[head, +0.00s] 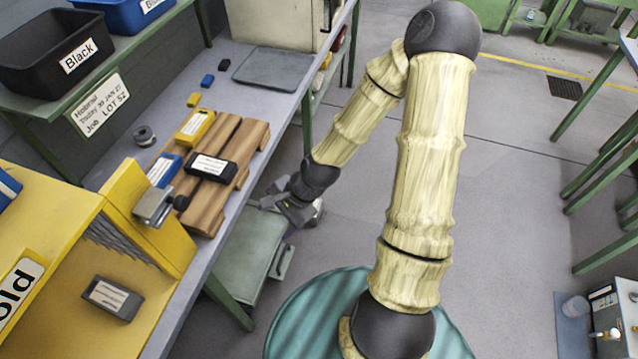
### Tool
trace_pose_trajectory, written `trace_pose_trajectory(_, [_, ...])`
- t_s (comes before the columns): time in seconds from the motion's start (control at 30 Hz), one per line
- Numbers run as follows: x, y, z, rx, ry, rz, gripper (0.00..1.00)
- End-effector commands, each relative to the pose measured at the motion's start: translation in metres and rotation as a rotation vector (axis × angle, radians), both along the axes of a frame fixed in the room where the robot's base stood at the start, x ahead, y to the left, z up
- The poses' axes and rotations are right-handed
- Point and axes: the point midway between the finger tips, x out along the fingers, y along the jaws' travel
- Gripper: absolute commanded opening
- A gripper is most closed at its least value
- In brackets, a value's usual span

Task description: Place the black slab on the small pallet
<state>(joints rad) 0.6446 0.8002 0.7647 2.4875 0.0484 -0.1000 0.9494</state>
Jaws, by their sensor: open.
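The small wooden pallet (246,150) lies on the grey workbench near its right edge. A black slab (211,167) with a white label lies flat on top of it, across its boards. A yellow slab (194,128) and a blue slab (164,170), both labelled, are at the pallet's left side. Another dark slab (112,298) with a white label lies on the yellow machine at the lower left. My gripper (276,206) is open and appears empty, just right of the bench edge and the pallet, apart from the slabs. Its fingertips are small and partly unclear.
A yellow machine (95,250) with a metal nozzle (153,206) stands close to the pallet's near end. A black bin (55,52) sits on the shelf above the bench. Small yellow and blue pieces lie beyond the pallet.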

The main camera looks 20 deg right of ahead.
Motion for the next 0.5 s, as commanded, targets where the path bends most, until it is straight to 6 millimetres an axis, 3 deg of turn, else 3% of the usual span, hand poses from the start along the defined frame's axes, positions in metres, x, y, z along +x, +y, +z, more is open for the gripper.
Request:
trace_pose_trajectory(0.27, [-0.017,-0.045,0.032,-0.338,-0.131,0.436,0.74])
trace_pose_trajectory(0.5, [-0.027,-0.074,0.088,-0.541,-0.236,0.744,0.74])
